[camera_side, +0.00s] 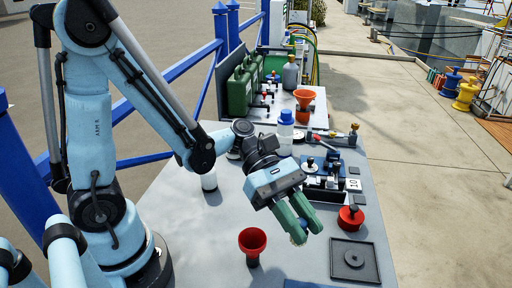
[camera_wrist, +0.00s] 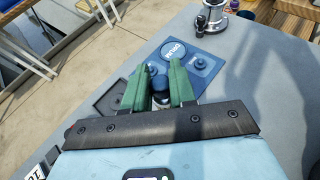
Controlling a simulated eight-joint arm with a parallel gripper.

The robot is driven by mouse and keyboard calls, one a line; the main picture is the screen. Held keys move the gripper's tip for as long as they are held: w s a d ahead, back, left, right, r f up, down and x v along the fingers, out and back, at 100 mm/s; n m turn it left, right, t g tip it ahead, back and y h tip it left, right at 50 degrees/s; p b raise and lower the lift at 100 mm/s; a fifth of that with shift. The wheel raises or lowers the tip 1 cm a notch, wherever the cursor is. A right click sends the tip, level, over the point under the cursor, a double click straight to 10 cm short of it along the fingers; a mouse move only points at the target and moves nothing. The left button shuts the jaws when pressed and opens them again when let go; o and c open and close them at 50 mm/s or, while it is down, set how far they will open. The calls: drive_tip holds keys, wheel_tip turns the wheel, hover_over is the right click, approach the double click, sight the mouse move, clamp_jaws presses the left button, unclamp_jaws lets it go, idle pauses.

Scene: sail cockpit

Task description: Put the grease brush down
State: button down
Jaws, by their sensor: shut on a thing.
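My gripper (camera_side: 304,228) hangs over the front of the grey table in the side view, its green fingers pointing down and to the right. The fingers show from above in the wrist view (camera_wrist: 158,75). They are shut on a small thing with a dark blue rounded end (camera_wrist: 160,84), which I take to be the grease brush. In the side view only a small pale and blue bit of it (camera_side: 299,239) shows by the fingers. Its bristles are hidden, and I cannot tell whether it touches the table.
A blue mat (camera_wrist: 206,80) with a round label lies beyond the fingers. A black square tray (camera_side: 372,268) lies at right, near a red round can (camera_side: 350,218). A red funnel-shaped cup (camera_side: 252,243) stands left of the gripper. Bottles and fittings crowd the back; the table's left is mostly clear.

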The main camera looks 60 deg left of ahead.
drive_tip(key=shift+s+d+r, duration=0.1)
drive_tip(key=shift+d+r, duration=0.05)
drive_tip(key=shift+w+r, duration=0.2)
drive_tip(key=shift+w, duration=0.05)
drive_tip(key=w+a+r+n+t+y, duration=0.2)
drive_tip(key=w+a+r+n+t, duration=0.5)
drive_tip(key=w+t, duration=0.15)
drive_tip(key=w+a+r+n+t+y, duration=0.2)
drive_tip(key=a+r+n+t+y, duration=0.2)
drive_tip(key=a+r+n+y, duration=0.3)
drive_tip(key=a+r, duration=0.3)
drive_tip(key=shift+w+a+n, duration=0.3)
drive_tip(key=shift+w, duration=0.1)
drive_tip(key=shift+f, duration=0.1)
